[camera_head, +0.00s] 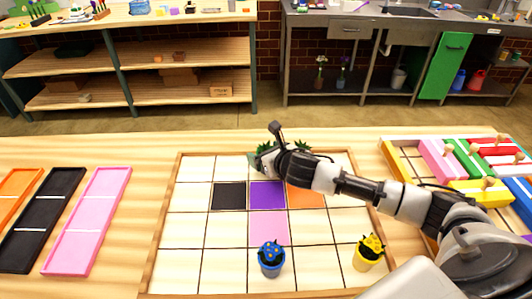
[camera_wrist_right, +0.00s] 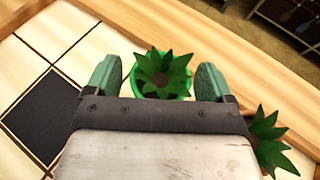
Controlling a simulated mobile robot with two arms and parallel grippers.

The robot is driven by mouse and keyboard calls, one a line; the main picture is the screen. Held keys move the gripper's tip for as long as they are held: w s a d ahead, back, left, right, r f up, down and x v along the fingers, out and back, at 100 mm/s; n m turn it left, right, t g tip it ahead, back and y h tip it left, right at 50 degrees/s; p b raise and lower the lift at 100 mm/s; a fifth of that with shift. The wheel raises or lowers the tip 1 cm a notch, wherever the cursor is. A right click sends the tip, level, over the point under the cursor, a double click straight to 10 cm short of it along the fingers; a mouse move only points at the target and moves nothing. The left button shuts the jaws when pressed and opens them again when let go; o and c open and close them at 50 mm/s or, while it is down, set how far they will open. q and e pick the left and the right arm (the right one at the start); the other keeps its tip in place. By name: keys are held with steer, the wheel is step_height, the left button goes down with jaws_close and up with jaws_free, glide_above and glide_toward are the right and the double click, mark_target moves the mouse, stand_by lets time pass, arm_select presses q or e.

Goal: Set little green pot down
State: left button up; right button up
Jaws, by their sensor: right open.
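The little green pot (camera_wrist_right: 183,95) holds a plant with dark green pointed leaves (camera_wrist_right: 160,68). In the right wrist view it is between the two fingers of my right gripper (camera_wrist_right: 158,84), with gaps on both sides. The gripper is open. In the head view, my right gripper (camera_head: 264,160) is at the far edge of the tiled board (camera_head: 205,232). Leaf tips (camera_head: 266,147) show behind it, but the pot itself is hidden there. I cannot tell whether its base touches the board. My left gripper is not in view.
A second leafy plant (camera_wrist_right: 268,138) stands close beside the gripper. A blue pot (camera_head: 271,262) and a yellow pot (camera_head: 367,256) stand on the board's near row. Coloured trays (camera_head: 88,220) lie left; coloured blocks (camera_head: 478,190) with knobs lie right.

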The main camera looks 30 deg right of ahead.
steer(key=shift+r, duration=0.2)
steer(key=v, duration=1.2)
steer(key=shift+b, duration=0.4)
